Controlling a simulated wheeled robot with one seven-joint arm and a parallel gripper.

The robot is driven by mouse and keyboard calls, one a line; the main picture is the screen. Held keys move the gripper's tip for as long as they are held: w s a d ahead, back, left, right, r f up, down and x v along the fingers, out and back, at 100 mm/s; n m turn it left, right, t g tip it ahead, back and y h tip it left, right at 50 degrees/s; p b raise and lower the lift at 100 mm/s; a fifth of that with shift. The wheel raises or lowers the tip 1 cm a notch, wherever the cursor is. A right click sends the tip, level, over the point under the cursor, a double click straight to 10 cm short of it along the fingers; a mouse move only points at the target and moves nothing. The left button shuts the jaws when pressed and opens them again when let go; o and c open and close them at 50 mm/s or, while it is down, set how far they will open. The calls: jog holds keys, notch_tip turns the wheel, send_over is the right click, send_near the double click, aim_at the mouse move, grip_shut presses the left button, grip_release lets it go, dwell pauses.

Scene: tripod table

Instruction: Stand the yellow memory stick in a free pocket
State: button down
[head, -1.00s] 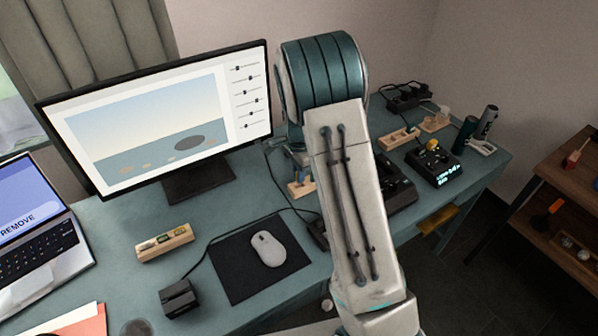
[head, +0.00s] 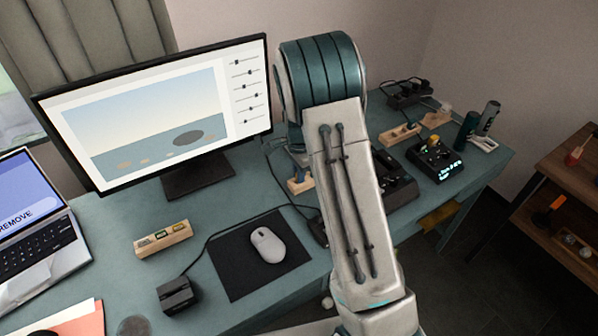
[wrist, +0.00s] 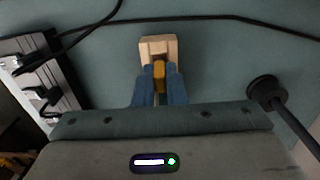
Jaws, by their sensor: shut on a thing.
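The yellow memory stick (wrist: 159,75) is held between the blue fingers of my gripper (wrist: 159,70) in the wrist view. A small pale wooden block (wrist: 158,43) lies just beyond the fingertips, and the stick overlaps its near part in the picture. I cannot tell whether the stick is inside a pocket or only above the block. In the head view a small wooden block (head: 299,186) shows beside my arm, which hides much of the area around my gripper. A longer wooden block (head: 163,240) with several coloured inserts lies left of the mouse mat.
A monitor (head: 165,115) stands at the back left. A mouse (head: 267,244) sits on a black mat (head: 240,280). A small black box (head: 178,295) is in front. Dark cables (wrist: 215,17) cross the desk beyond the block. A black device with a lit display (head: 434,160) stands at right.

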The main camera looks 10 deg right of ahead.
jog(key=shift+f, duration=0.5)
jog(key=c, duration=1.4)
grip_release()
jog(key=shift+r, duration=0.1)
notch_tip(320, 180, up, 14)
